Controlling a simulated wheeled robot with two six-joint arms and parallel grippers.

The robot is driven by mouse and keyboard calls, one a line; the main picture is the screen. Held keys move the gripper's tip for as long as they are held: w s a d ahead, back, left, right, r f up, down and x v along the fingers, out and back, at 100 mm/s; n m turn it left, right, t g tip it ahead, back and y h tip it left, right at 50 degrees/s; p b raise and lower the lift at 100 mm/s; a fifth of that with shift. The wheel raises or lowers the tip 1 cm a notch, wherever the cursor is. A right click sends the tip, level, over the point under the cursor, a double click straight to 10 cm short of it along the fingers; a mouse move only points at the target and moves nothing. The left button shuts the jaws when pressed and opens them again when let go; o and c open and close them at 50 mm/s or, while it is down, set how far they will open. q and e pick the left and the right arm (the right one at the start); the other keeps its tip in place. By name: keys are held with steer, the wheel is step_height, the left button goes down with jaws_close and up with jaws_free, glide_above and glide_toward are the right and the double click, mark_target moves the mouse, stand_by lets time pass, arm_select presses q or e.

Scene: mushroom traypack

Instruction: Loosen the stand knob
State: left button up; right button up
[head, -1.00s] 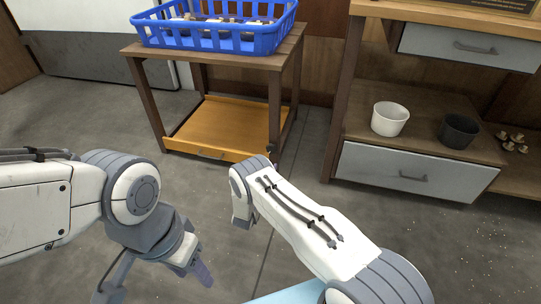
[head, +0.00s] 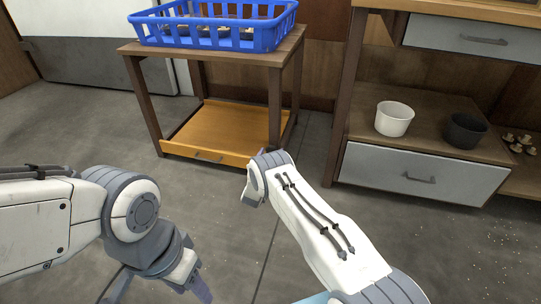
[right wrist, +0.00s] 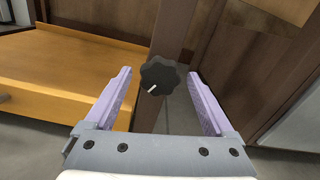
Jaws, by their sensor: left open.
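The stand knob (right wrist: 158,76) is black and lobed with a white mark, on a dark wooden post in the right wrist view. My right gripper (right wrist: 159,72) is open, its lilac fingers on either side of the knob in the picture, with visible gaps. I cannot tell whether the fingertips reach its depth. In the head view the right gripper and the knob are hidden by my right arm near the front right leg of the wooden stand (head: 275,105). My left gripper (head: 158,287) is open and empty, low at the left, above the floor.
A blue crate (head: 205,38) with items inside sits on the stand. An orange-brown board (head: 225,128) forms its low shelf. A shelf unit at right holds a white pot (head: 394,119), a dark pot (head: 465,131) and small mushrooms (head: 520,142). The floor between is clear.

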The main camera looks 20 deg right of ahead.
steer(key=c, duration=1.3)
steer(key=shift+n, duration=0.3)
steer(key=m, duration=3.2)
steer(key=shift+a+m, duration=0.1)
steer(key=shift+m, duration=0.3)
